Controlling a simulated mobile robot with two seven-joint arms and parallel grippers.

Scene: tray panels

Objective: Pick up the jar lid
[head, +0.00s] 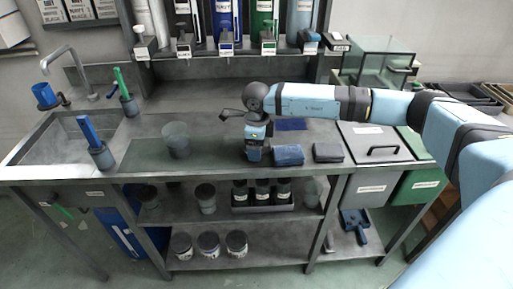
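My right arm reaches in from the right over the counter. Its dark wrist joint sits above the middle of the counter, and dark and light-blue parts lie below and left of it. My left gripper is not in view.
A sink (70,145) is at the left, with a blue-handled brush in a grey cup (102,158) beside it. Bins (372,160) stand at the right. Bottles line the shelf (225,66) behind.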

